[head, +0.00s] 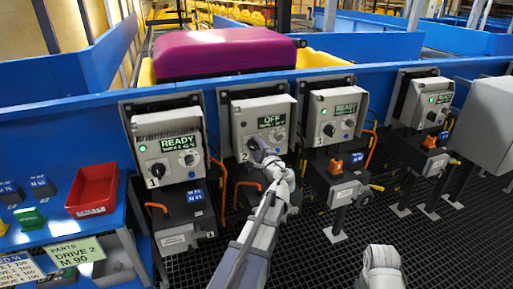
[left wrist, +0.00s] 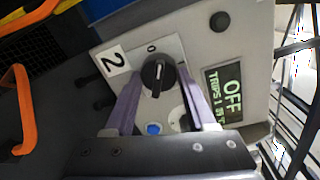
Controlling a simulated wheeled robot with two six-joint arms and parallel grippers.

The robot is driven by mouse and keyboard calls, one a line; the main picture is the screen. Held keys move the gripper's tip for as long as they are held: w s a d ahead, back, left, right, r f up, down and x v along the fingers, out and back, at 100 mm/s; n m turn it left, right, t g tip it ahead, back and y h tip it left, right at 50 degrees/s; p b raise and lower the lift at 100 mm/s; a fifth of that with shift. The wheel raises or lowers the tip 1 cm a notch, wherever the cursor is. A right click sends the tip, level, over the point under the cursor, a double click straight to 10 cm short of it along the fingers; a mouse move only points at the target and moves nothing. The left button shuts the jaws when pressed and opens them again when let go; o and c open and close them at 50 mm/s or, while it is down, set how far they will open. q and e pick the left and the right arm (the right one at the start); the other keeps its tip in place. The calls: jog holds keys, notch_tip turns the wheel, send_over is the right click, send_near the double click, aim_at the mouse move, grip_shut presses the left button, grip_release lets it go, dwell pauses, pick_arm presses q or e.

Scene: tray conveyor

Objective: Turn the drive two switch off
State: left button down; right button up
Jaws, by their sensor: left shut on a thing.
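The drive two control box (head: 278,106) is a grey panel marked 2, and its green display reads OFF. In the left wrist view the drive two switch (left wrist: 157,76) is a black rotary knob with a white line, which points about toward the 0 mark. My left gripper (left wrist: 158,82) is shut on this knob, one purple-grey finger on each side. In the head view the left gripper (head: 258,156) is at the front of box 2 and hides most of the knob. A blue button (left wrist: 153,128) sits below the knob. My right gripper does not show, only part of that arm.
Drive box 1 (head: 168,147) at the left and box 3 (head: 334,114) at the right read READY; another box (head: 434,100) stands farther right. Orange handles (head: 370,148) stick out beside the boxes. A red bin (head: 92,190) sits on the blue shelf at left.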

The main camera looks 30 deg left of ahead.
pick_arm(q)
jog(key=n, duration=0.5)
jog(key=shift+s, duration=0.1)
jog(key=shift+n, duration=0.3)
dwell(0.4)
jog(key=shift+c, duration=1.1)
grip_release()
jog(key=shift+r+t+h, duration=0.1)
jog(key=shift+t+h, duration=0.2)
jog(key=v, duration=0.7)
jog(key=shift+s+d+p, duration=0.2)
jog(key=shift+d+p, duration=0.05)
jog(key=shift+p, duration=0.2)
jog(key=s+d+r+g+h+p, duration=0.1)
jog(key=s+d+g+h+p, duration=0.4)
jog(key=s+d+p, duration=0.6)
jog(key=s+d+r+n+g+h+p, duration=0.1)
jog(key=s+d+g+h+p, duration=0.5)
jog(key=s+d+p, duration=0.5)
jog(key=d+p, duration=0.1)
jog(key=d, duration=0.8)
jog(key=shift+s+r+h, duration=0.35)
jog(key=shift+r+h, duration=0.05)
